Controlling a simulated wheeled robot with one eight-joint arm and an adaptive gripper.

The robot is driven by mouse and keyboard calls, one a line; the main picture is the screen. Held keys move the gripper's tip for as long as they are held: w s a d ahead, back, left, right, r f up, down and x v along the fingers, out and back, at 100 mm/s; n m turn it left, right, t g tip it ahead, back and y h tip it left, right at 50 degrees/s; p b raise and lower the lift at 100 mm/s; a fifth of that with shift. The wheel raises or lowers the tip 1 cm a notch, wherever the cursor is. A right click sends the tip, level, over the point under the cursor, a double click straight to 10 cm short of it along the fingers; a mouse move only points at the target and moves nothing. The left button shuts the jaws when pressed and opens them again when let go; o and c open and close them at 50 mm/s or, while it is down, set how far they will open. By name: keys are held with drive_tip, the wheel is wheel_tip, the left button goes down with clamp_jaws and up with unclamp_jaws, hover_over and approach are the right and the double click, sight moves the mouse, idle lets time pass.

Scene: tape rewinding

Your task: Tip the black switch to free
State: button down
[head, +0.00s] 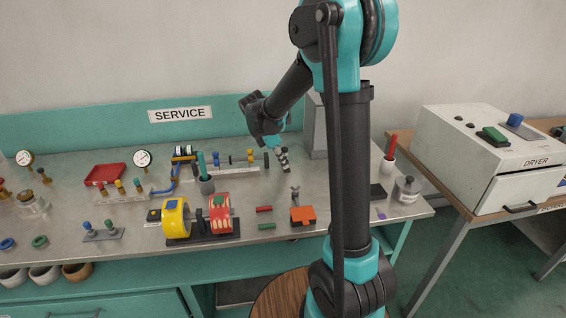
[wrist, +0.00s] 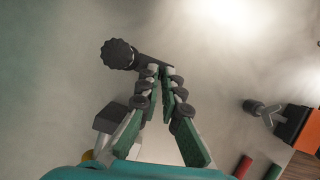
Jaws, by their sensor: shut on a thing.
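My gripper (head: 284,162) points down over the bench, right of the rail with coloured knobs. In the wrist view my gripper (wrist: 159,73) has its fingertips together on a dark knobbed piece (wrist: 119,54), a short black rod with a ridged round end. I cannot tell whether this is the black switch, and no lettering on it can be read. The rewinder's yellow reel (head: 175,218) and red reel (head: 220,213) stand on a black base (head: 205,239), left of and nearer than my gripper. No switch can be clearly made out there.
An orange block (head: 303,216) with a grey handle stands in front of my gripper, beside small red (head: 264,209) and green (head: 267,226) bars. A grey upright box (head: 315,128) is behind it. A cup with a red-handled tool (head: 389,160) stands to the right.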

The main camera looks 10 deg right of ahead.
drive_tip(key=shift+d+r+y, duration=0.1)
drive_tip(key=shift+d+y, duration=0.35)
drive_tip(key=shift+y, duration=0.55)
drive_tip(key=shift+d+y, duration=0.2)
drive_tip(key=shift+y, duration=1)
drive_tip(key=c, duration=1.7)
unclamp_jaws()
drive_tip(key=shift+r, duration=0.1)
drive_tip(key=r, duration=1.2)
drive_tip(key=shift+s, duration=0.4)
